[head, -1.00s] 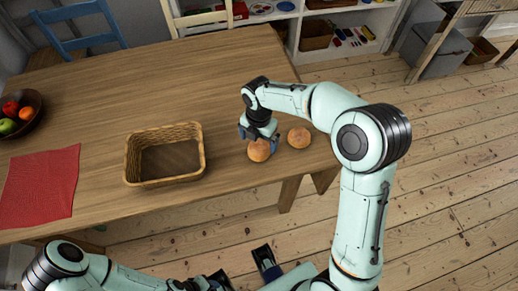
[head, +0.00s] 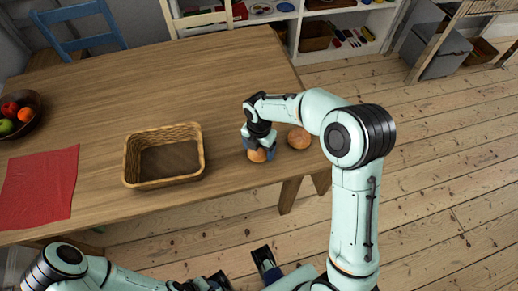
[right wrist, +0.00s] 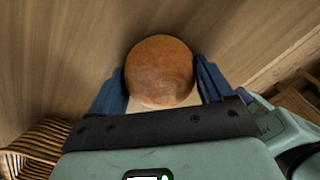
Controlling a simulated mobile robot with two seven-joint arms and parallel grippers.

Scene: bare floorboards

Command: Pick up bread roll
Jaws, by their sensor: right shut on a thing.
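A round brown bread roll (head: 257,156) is between the fingers of my right gripper (head: 259,150), near the table's right front edge. In the right wrist view the roll (right wrist: 160,72) sits between the two blue fingers, which close on its sides. My right gripper is shut on it, pointing down; whether the roll touches the table I cannot tell. A second bread roll (head: 299,138) lies on the table just right of the gripper. My left gripper (head: 222,281) is at the bottom edge, partly cut off, and its opening is unclear.
An empty wicker basket (head: 128,168) stands on the wooden table (head: 190,85) left of the rolls. A red cloth (head: 40,185) and a fruit bowl (head: 36,105) are at the left. Chairs and a white shelf stand behind. The table's middle is clear.

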